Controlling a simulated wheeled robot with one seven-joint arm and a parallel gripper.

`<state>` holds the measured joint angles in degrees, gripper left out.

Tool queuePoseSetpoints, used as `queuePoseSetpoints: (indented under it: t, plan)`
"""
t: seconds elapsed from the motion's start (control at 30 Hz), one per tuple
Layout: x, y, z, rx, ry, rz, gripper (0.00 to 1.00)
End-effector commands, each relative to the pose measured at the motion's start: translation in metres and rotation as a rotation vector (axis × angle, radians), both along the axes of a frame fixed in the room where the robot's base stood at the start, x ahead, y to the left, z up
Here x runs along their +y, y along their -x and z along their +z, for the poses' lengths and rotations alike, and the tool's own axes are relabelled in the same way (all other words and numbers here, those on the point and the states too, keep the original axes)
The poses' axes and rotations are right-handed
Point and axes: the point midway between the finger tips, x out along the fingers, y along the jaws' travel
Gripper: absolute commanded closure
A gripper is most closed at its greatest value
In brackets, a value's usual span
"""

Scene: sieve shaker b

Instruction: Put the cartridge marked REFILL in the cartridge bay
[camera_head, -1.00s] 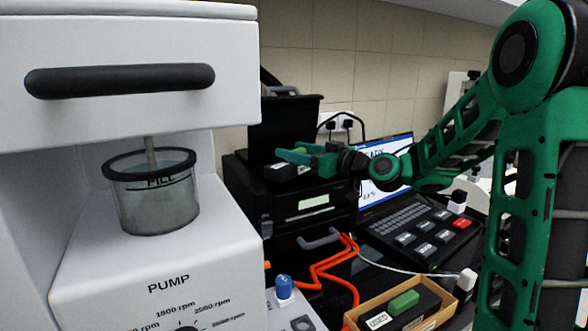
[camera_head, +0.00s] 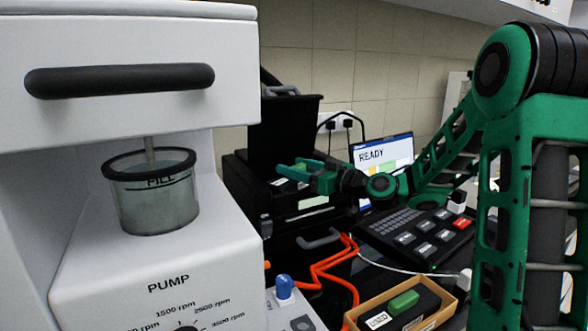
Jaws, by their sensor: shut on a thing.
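The black printer-like unit (camera_head: 318,222) stands at centre with its lid (camera_head: 284,128) raised. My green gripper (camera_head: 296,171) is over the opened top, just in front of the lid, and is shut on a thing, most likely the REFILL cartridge. That cartridge is mostly hidden by the gripper and the unit's edge; only a small pale patch shows below the fingers, and its marking cannot be read. The bay's inside is hidden, so I cannot tell how deep the cartridge sits. A black cartridge marked USED (camera_head: 378,320) with a green grip lies in the cardboard tray (camera_head: 432,322).
The white pump machine (camera_head: 120,270) with a FILL cup (camera_head: 155,205) fills the left. A screen (camera_head: 383,157) reading READY and a keypad panel (camera_head: 408,232) stand at right. Orange cables (camera_head: 325,275) hang before the unit. A blue knob (camera_head: 284,287) is at front centre.

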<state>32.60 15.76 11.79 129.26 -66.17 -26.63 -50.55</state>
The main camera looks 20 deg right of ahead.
Motion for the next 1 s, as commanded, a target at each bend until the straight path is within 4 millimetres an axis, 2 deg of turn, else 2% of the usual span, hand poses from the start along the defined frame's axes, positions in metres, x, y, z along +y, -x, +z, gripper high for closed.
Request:
queuePoseSetpoints:
  t: [0.37,0.4,0.47,0.5,0.77,0.97,1.0]
  plan:
    - [0.002,0.000,-0.012,0.009,0.000,0.002,0.81]
    - [0.002,0.001,-0.014,0.013,0.002,0.002,0.43]
    - [0.002,0.001,-0.015,0.016,0.002,0.003,0.29]
    - [0.002,0.001,-0.015,0.016,0.002,0.004,0.27]
    - [0.003,0.001,-0.015,0.017,0.002,0.004,0.27]
    - [0.003,0.001,-0.001,0.014,0.004,0.004,0.27]
    - [-0.003,0.007,-0.003,0.017,0.002,0.000,0.27]
